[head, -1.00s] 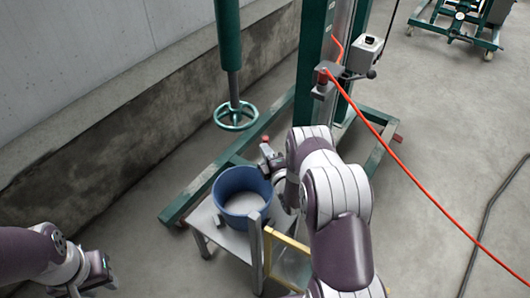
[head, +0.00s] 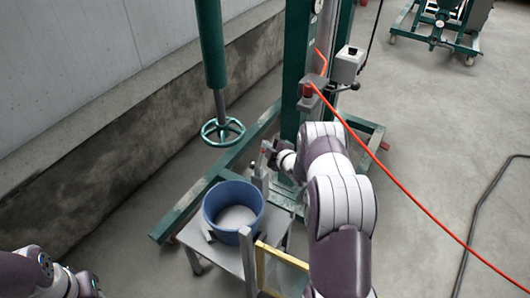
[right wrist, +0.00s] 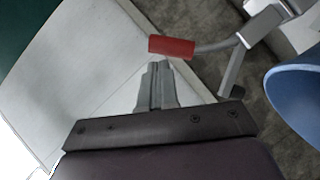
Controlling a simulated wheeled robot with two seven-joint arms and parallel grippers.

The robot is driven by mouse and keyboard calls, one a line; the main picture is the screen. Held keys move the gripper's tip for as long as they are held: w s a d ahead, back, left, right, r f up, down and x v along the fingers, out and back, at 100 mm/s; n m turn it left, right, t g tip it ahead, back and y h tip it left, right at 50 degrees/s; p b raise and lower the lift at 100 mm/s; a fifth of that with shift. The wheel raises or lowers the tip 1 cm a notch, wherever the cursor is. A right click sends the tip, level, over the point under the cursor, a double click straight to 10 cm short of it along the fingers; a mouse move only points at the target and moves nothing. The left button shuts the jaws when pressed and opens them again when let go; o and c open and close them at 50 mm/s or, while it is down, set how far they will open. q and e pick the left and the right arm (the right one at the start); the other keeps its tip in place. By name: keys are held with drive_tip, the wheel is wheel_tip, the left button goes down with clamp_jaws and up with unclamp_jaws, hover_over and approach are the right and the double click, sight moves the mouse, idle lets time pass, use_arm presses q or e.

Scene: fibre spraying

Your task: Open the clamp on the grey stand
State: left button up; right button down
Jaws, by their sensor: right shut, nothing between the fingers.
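The clamp shows in the right wrist view as a red handle grip (right wrist: 172,46) on a bent grey lever, joined to grey metal bars (right wrist: 250,40). In the head view the grey upright part of the stand (head: 261,180) stands beside the blue bucket, and my right gripper (head: 271,153) is at its top, partly covering the clamp. In the right wrist view my right gripper (right wrist: 157,68) is shut and empty. Its fingertips are close to the red grip; I cannot tell whether they touch. My left gripper (head: 88,287) is at the lower left edge of the head view, its jaws unclear.
A blue bucket (head: 233,204) stands on a small grey table (head: 228,254), with a yellow frame (head: 276,262) in front. A green handwheel (head: 222,131) hangs behind it. A green column (head: 297,70) and a red hose (head: 390,173) are close to my right arm.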

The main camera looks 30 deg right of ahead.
use_arm(q)
drive_tip(key=shift+s+f+b, duration=0.1)
drive_tip(key=shift+f+b, duration=0.25)
drive_tip(key=shift+f, duration=0.15)
use_arm(e)
drive_tip(key=shift+w+d+f, duration=0.1)
drive_tip(key=shift+w+d, duration=0.1)
drive_tip(key=shift+d, duration=0.25)
use_arm(q)
drive_tip(key=shift+a, duration=0.1)
use_arm(e)
drive_tip(key=shift+d, duration=0.1)
